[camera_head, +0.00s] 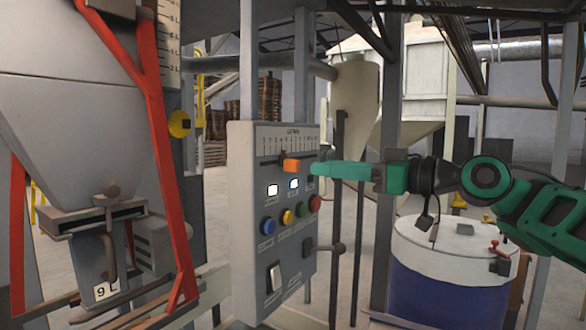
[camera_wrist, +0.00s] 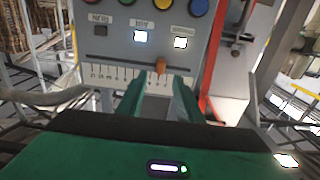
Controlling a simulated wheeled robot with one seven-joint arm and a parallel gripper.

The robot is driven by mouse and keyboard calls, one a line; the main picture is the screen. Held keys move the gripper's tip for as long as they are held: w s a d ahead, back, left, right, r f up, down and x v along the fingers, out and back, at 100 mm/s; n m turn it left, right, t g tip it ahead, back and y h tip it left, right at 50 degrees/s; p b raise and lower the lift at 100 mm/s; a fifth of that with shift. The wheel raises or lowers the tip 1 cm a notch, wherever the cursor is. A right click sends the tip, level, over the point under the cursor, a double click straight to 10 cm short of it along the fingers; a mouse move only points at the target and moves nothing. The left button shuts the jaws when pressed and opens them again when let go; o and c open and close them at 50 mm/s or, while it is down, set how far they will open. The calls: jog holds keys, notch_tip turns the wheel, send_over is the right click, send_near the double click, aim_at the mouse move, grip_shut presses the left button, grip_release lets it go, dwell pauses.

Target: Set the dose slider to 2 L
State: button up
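The dose slider's orange knob (camera_head: 291,165) stands out from a slot under the printed litre scale (camera_head: 287,140) on the grey control panel (camera_head: 243,215). In the wrist view, which shows the panel upside down, the knob (camera_wrist: 160,66) sits on the dark slot. The small numerals there are too blurred to read the setting surely. My green gripper (camera_head: 318,168) is just right of the knob in the head view. In the wrist view its two fingers (camera_wrist: 159,88) are apart, with the knob just ahead of the gap between them and nothing held.
Below the slider are small lit windows (camera_head: 293,183), coloured buttons (camera_head: 287,217) and a rocker switch (camera_head: 274,276). A lever with a round knob (camera_head: 339,248) projects at the panel's right. A hopper with red legs (camera_head: 160,150) stands left; a blue drum (camera_head: 440,290) stands right.

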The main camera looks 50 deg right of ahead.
aim_at(299, 165)
jog(key=w, duration=0.7)
jog(key=shift+w+a, duration=0.1)
jog(key=shift+a, duration=0.25)
grip_shut()
